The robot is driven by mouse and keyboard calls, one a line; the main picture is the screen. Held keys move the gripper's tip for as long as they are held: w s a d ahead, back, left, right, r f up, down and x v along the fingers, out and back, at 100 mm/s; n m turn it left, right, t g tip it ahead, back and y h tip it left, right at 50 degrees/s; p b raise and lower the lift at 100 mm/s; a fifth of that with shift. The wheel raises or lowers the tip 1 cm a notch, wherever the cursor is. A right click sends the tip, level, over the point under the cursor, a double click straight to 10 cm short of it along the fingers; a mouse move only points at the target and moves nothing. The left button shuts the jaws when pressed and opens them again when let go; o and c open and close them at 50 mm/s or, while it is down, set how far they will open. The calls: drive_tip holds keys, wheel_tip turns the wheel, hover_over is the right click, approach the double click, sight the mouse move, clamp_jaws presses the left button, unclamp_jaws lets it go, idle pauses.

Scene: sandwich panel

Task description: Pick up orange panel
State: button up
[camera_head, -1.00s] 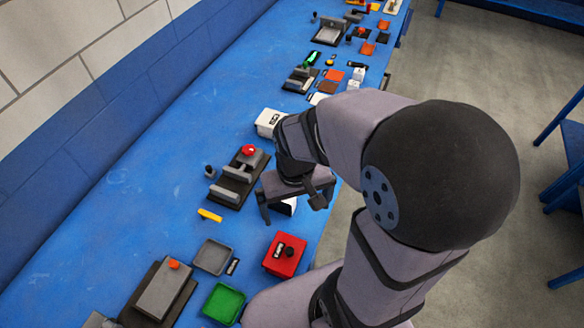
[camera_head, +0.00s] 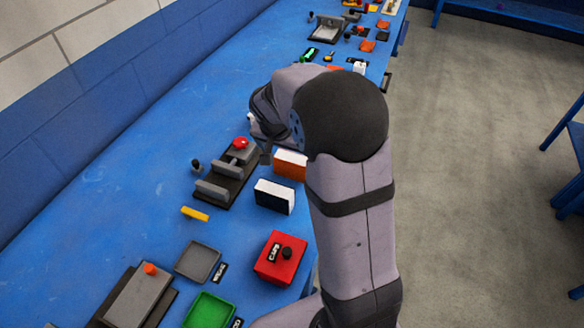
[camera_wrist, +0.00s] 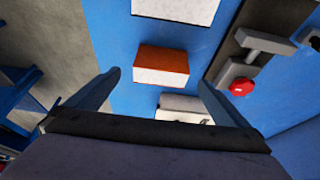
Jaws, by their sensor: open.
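The orange panel is a block with an orange face and a white top (camera_head: 290,157). It stands on the blue bench beside the dark fixture, and my arm is close to its right side in the head view. In the wrist view the orange panel (camera_wrist: 162,60) lies ahead, between the lines of my two fingers. My gripper (camera_wrist: 159,80) is open and empty, with its fingers spread wide and apart from the panel. In the head view my arm mostly hides the gripper.
A black-and-white panel (camera_head: 275,196) stands nearer the camera than the orange one. A fixture with a red knob (camera_head: 240,143) is to the left. A white box (camera_wrist: 185,108) sits close by in the wrist view. A red box (camera_head: 280,257) stands at the front.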

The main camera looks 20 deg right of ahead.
sight(291, 159)
drive_tip(key=shift+p+x, duration=0.9)
drive_tip(key=shift+x, duration=2.55)
drive_tip(key=shift+w, duration=0.1)
drive_tip(key=c, duration=1.2)
